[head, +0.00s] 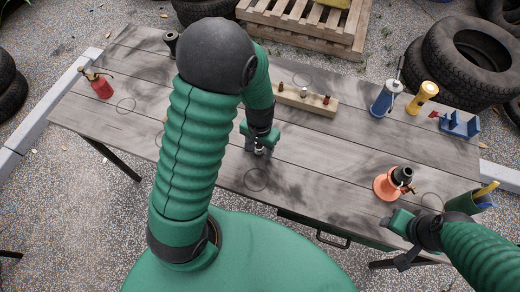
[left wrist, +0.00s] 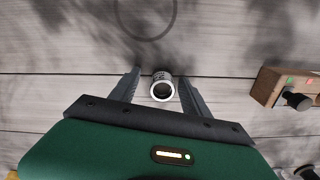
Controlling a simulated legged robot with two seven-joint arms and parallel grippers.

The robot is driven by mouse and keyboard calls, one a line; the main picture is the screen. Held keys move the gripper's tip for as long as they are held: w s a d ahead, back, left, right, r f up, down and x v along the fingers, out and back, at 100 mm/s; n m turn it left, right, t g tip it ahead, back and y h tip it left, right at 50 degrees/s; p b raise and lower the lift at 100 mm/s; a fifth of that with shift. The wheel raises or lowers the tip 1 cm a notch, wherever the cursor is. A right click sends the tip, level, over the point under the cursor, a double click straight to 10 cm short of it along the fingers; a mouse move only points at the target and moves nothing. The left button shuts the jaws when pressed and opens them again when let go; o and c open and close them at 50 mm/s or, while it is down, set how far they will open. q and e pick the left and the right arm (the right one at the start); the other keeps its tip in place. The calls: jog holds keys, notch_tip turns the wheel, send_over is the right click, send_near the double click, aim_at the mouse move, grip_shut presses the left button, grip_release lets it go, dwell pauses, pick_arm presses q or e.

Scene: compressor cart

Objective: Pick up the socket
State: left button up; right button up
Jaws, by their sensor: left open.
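The socket (left wrist: 162,88) is a small silver metal cylinder with a dark round opening, standing on the grey plank table. In the left wrist view it sits between the two fingers of my left gripper (left wrist: 160,76), with a gap visible on either side. In the head view my left gripper (head: 257,147) is low over the middle of the table, open, with the socket (head: 259,151) showing small at its fingers. My right gripper (head: 402,240) is at the table's front right edge, away from the socket; its finger opening is unclear.
A wooden block with several pegs (head: 318,104) lies behind the left gripper. An orange-based jack (head: 386,187), blue canister (head: 384,100), yellow flashlight-like item (head: 423,97) and blue holder (head: 460,125) stand at right. A red oil can (head: 102,88) is far left.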

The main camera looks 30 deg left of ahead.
pick_arm(q)
jog(key=shift+w+a+f, duration=0.1)
jog(key=shift+a, duration=0.15)
jog(key=c, duration=0.4)
grip_shut()
